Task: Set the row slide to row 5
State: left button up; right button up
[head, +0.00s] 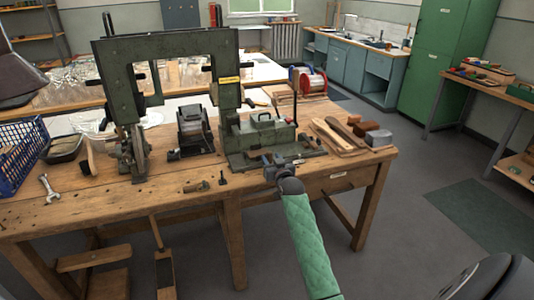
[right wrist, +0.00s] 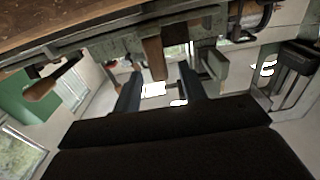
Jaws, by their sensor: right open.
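The green-grey tufting machine (head: 229,95) stands on the wooden bench, with a tall frame over it. A low metal fixture (head: 240,158) with a box-like block (head: 262,133) sits at its right foot. I cannot tell for sure which part is the row slide, and no row number is readable. My right gripper (head: 273,167) is at the front edge of this fixture. In the right wrist view its two fingers (right wrist: 158,88) are apart, with a brown block-like part (right wrist: 153,58) showing between and beyond them; contact cannot be told. My left gripper is not in view.
A black device (head: 194,130) stands left of the fixture. Wooden-handled tools (head: 340,135) and a grey block (head: 379,138) lie to its right. The bench's front left (head: 110,205) is mostly clear.

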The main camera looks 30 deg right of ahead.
jog(key=shift+p+x, duration=0.3)
jog(key=shift+x, duration=2.25)
jog(key=shift+c, duration=0.2)
grip_shut()
